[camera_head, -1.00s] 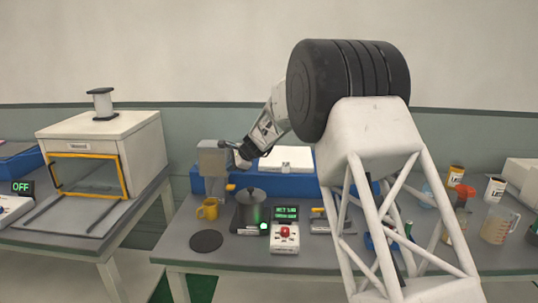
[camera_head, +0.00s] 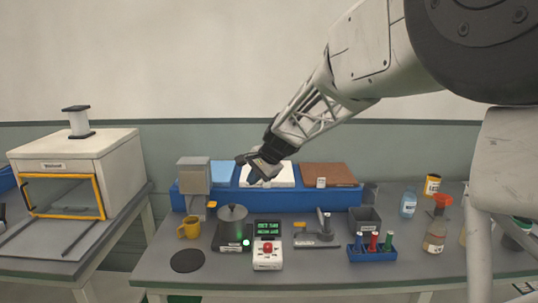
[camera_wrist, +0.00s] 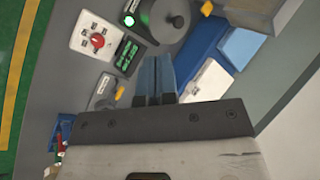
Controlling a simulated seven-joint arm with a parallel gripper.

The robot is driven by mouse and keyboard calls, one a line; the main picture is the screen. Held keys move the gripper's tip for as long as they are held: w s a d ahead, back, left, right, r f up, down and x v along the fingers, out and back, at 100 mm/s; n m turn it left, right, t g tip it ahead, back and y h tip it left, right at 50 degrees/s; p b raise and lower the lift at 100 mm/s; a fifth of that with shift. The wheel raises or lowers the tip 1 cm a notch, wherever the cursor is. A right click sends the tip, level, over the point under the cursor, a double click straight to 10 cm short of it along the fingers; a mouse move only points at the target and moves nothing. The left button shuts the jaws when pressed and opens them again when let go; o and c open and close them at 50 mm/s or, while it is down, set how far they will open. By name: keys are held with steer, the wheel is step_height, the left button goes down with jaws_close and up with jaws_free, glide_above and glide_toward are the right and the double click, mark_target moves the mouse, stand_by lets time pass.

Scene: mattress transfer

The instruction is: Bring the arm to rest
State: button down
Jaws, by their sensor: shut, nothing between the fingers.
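My gripper (camera_head: 256,168) hangs in the air above the back of the middle table, over the blue rack with a blue, a white and a brown pad. In the wrist view its two blue-grey fingers (camera_wrist: 155,80) lie side by side, shut, with nothing between them. The arm reaches in from the upper right of the head view. The white pad (camera_head: 283,174) is partly hidden behind the gripper.
A white oven (camera_head: 75,160) stands left.

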steer(key=s+d+r+n+h, duration=0.1)
steer(key=s+d, duration=0.4)
steer(key=s, duration=0.3)
steer(key=s+d+r+n+h, duration=0.1)
steer(key=s+d+n, duration=0.1)
steer(key=s+d, duration=0.35)
steer(key=s+d+n+h, duration=0.1)
steer(key=s+d, duration=0.2)
steer(key=s, duration=0.7)
steer(key=s+d+f+n+h, duration=0.1)
steer(key=s+d+f, duration=0.1)
steer(key=s, duration=0.5)
steer(key=s+d+f+n+h, duration=0.1)
steer(key=s+d+f, duration=0.1)
steer(key=s+d, duration=0.2)
steer(key=s+d+f+n+h, duration=0.1)
steer(key=s+d, duration=0.2)
steer(key=s, duration=0.7)
steer(key=shift+s+d+f, duration=0.25)
steer(key=shift+d+f, duration=0.05)
steer(key=shift+f, duration=0.1)
